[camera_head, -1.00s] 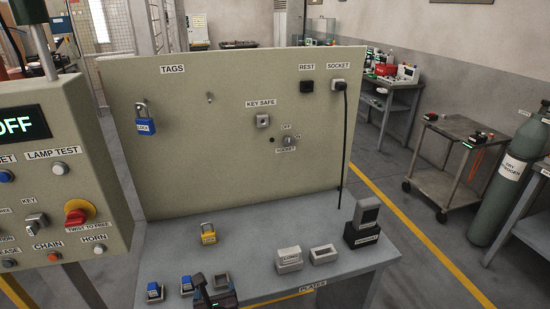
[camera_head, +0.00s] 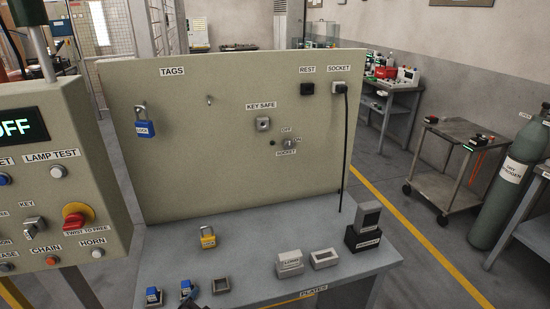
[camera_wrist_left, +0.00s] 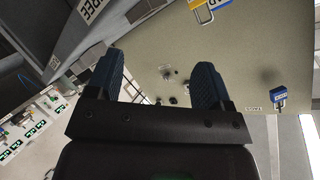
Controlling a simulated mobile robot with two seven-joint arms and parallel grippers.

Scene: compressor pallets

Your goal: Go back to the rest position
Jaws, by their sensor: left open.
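My left gripper (camera_wrist_left: 158,78) is open in the left wrist view, with nothing between its two dark blue fingers. In the head view only a small dark part of it (camera_head: 198,303) shows at the bottom edge, in front of the bench. A blue padlock (camera_head: 146,129) hangs on the board under the TAGS label; it also shows in the left wrist view (camera_wrist_left: 278,97). A yellow padlock (camera_head: 208,239) stands on the bench, apart from my gripper. My right gripper is not in view.
A control panel (camera_head: 60,180) stands at the left. A cart (camera_head: 450,175) and gas cylinder (camera_head: 505,185) stand right, beyond clear floor.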

